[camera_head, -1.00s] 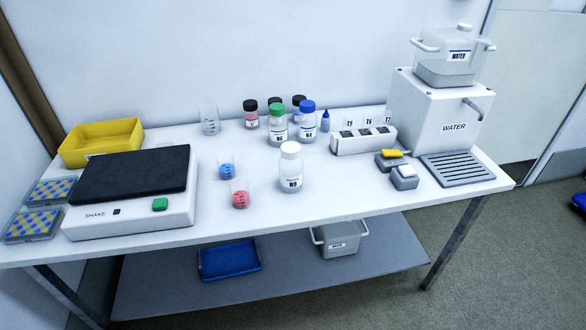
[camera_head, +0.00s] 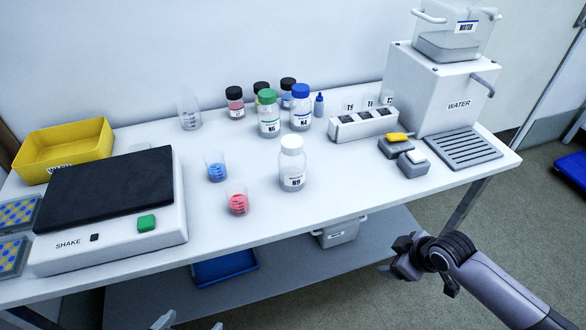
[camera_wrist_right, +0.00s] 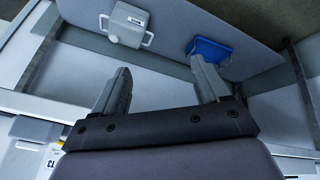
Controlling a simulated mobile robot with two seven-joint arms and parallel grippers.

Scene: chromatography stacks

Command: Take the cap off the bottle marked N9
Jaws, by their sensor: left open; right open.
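The bottle marked N9 (camera_head: 292,172) stands upright on the table's front middle in the head view. Its white cap (camera_head: 292,142) is on its neck. My left gripper (camera_head: 190,323) shows only as two pale, parted fingertips at the bottom edge, in front of the table and well apart from the bottle. My right gripper (camera_head: 390,268) is in front of the table's front edge, right of the bottle and lower. In the right wrist view its two fingers (camera_wrist_right: 162,82) are spread with nothing between them.
Pink (camera_head: 237,203) and blue (camera_head: 215,172) beakers stand left of N9. Green-capped (camera_head: 269,125) and blue-capped (camera_head: 300,118) bottles stand behind it, with black-capped ones further back. A shaker (camera_head: 110,210) is at left, a water dispenser (camera_head: 435,90) at right. The table between N9 and its front edge is clear.

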